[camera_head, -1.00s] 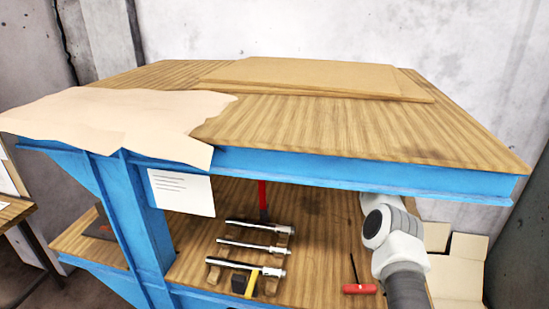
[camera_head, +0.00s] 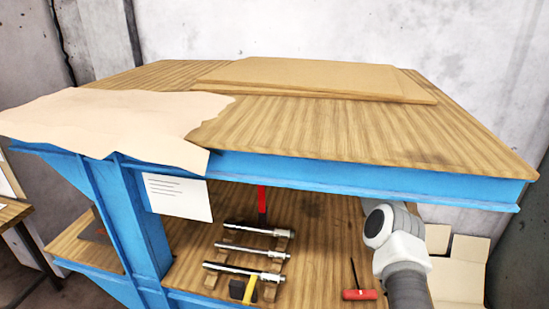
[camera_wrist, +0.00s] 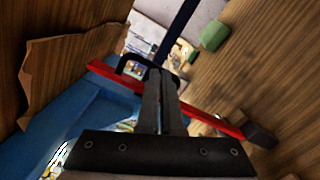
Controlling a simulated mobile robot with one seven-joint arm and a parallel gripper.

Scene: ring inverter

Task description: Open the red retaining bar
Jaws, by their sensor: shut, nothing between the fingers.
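The red retaining bar (camera_wrist: 108,72) runs diagonally across the wrist view, from upper left to lower right. It has a dark block (camera_wrist: 261,136) at its lower right end, and a black loop handle (camera_wrist: 131,60) shows beside its upper part. My gripper (camera_wrist: 161,74) is shut and empty. Its fingers cross in front of the bar and hide its middle; I cannot tell whether they touch it. In the head view, a red upright piece (camera_head: 262,202) shows under the tabletop, perhaps the same bar. My gripper is hidden there.
In the head view, the blue-framed bench (camera_head: 350,176) overhangs a wooden shelf. Several metal rods (camera_head: 252,252), a yellow-headed tool (camera_head: 249,289) and a red-handled tool (camera_head: 359,294) lie on the shelf. In the wrist view, wood surfaces flank the bar, with a green object (camera_wrist: 214,37) at upper right.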

